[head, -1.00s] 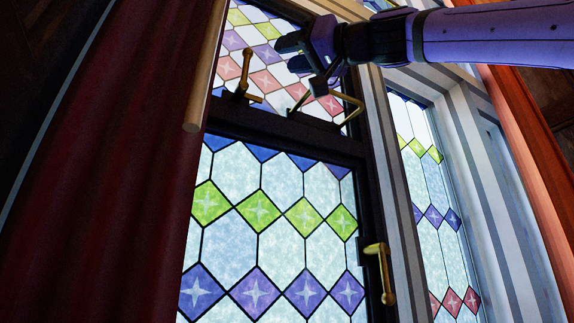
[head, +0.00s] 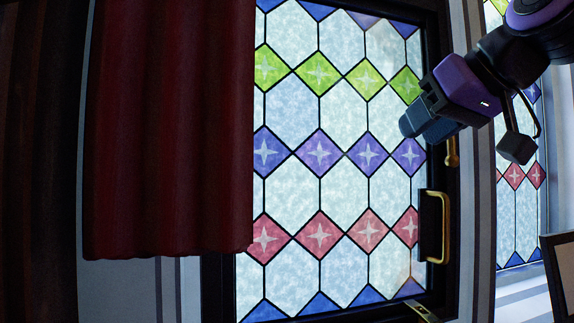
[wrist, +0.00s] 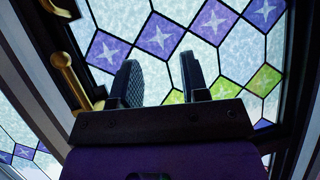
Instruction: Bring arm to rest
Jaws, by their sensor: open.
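My gripper (head: 408,128) is at the upper right in the head view, pointing left in front of the stained-glass window (head: 320,190). Its fingers overlap in that view. In the wrist view my gripper (wrist: 158,88) has its two dark fingers apart with nothing between them, and patterned glass (wrist: 205,55) behind. I see no contact with the window, though the distance to the glass is hard to tell.
A red curtain (head: 170,130) hangs at the left over part of the window. A brass pull handle (head: 444,228) sits on the dark frame at right, with a brass lever (head: 452,152) above it. A dark-framed object (head: 560,275) stands at lower right.

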